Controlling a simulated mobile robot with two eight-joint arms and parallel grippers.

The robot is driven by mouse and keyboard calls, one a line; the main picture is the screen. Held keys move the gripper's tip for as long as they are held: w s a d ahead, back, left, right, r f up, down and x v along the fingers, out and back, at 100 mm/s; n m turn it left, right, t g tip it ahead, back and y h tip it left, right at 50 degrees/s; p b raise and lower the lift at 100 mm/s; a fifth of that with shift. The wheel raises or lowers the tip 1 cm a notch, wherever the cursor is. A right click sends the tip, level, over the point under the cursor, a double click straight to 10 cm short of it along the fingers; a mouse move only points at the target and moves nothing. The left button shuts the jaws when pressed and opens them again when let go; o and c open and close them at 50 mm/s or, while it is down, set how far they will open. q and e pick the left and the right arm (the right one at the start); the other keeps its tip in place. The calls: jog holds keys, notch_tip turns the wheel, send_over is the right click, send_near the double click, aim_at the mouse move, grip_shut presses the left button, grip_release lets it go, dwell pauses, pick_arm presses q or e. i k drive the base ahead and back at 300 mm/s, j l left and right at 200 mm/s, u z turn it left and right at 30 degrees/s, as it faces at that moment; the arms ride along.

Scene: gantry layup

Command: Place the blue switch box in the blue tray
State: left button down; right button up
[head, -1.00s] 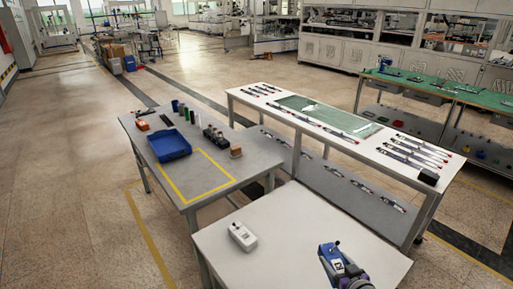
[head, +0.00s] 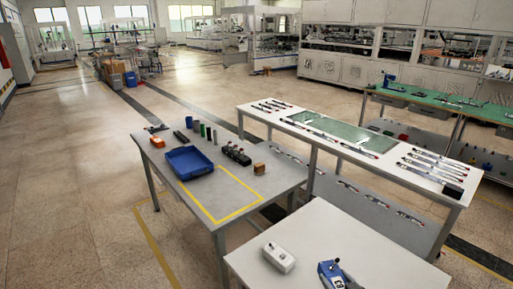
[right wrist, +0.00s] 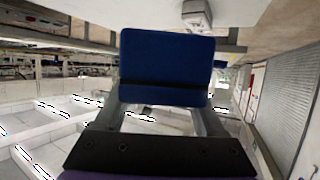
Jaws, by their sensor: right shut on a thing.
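The blue switch box (right wrist: 167,58) fills the upper middle of the right wrist view, with a dark band across its lower part. My right gripper (head: 332,274) is at the bottom edge of the head view, over the near white table. It is shut on the blue switch box, with one finger on each side in the wrist view. The blue tray (head: 189,175) lies on the grey table, left of and beyond the gripper, and looks empty. My left gripper is not in view.
A white box (head: 279,258) stands on the near white table (head: 322,233), left of my right gripper. The grey table (head: 158,178) carries a yellow outlined area, dark and green cylinders (head: 202,130), an orange item (head: 157,142) and a small brown block (head: 259,169).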

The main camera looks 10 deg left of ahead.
aim_at(196, 168)
jog(key=i+j, duration=0.1)
jog(key=j, duration=0.35)
jog(key=i+j, duration=0.1)
jog(key=j, duration=0.35)
jog(key=i+j, duration=0.2)
jog(key=j, duration=0.15)
jog(key=i+j+z, duration=0.1)
jog(key=j, duration=0.25)
jog(key=i+j, duration=0.45)
jog(key=j, duration=0.25)
jog(key=i+j+z, duration=0.1)
jog(key=j, duration=0.25)
jog(key=i+j+z, duration=0.1)
jog(key=i+j, duration=0.6)
jog(key=j, duration=0.15)
jog(key=i+j, duration=0.7)
jog(key=i+l+z, duration=0.05)
jog(key=i, duration=0.05)
